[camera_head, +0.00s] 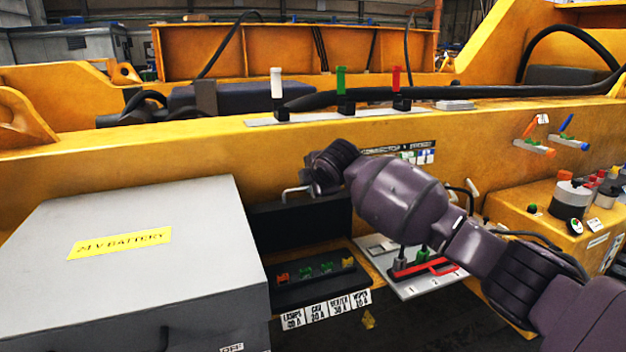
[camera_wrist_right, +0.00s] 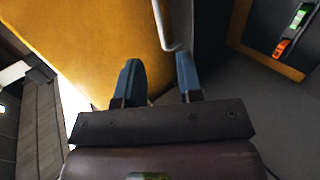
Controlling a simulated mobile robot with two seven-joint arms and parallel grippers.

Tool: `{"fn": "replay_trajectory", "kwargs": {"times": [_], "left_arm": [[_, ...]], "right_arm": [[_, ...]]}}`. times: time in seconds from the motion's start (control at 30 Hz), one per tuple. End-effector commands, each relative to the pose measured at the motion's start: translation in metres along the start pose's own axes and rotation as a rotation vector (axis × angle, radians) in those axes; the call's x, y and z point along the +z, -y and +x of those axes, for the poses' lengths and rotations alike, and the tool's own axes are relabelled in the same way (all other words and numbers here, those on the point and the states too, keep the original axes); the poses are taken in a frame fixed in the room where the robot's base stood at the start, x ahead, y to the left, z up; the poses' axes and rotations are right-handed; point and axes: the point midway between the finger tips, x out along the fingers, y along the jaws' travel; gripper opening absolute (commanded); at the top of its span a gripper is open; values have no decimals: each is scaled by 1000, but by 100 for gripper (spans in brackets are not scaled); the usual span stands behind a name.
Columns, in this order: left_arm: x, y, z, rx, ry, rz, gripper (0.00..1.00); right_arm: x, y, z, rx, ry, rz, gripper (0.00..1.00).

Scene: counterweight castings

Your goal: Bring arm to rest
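My right arm (camera_head: 400,195) comes in from the right in the head view and reaches across in front of the yellow machine wall (camera_head: 150,150). Its wrist end hides its own fingers there. In the right wrist view my right gripper (camera_wrist_right: 157,68) has two blue fingers standing apart, with nothing between them but a yellow surface behind. A thin pale bent bar (camera_wrist_right: 166,25) is just beyond the fingertips. It also shows beside the wrist in the head view (camera_head: 293,190). I cannot tell whether they touch. My left gripper is in neither view.
A grey battery box (camera_head: 130,270) stands at the left. A fuse panel (camera_head: 315,290) with coloured fuses sits below the wrist. A plate with a red piece (camera_head: 430,268) lies under the forearm. A yellow control box (camera_head: 550,215) is at the right. White, green and red levers (camera_head: 342,90) stand behind.

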Motion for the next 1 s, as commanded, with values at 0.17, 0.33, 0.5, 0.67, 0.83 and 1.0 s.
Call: {"fn": "replay_trajectory", "kwargs": {"times": [0.17,0.33,0.5,0.67,0.83,1.0], "left_arm": [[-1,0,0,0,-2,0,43],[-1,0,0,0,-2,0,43],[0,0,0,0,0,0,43],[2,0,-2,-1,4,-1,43],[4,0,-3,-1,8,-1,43],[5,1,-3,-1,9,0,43]], "right_arm": [[0,0,-1,0,0,0,34],[0,0,0,0,0,7,34],[-2,-5,0,29,-13,102,34],[-19,-29,-14,141,-69,217,34],[-44,-62,-44,281,-180,335,34],[-55,-54,-59,363,-295,488,34]]}}
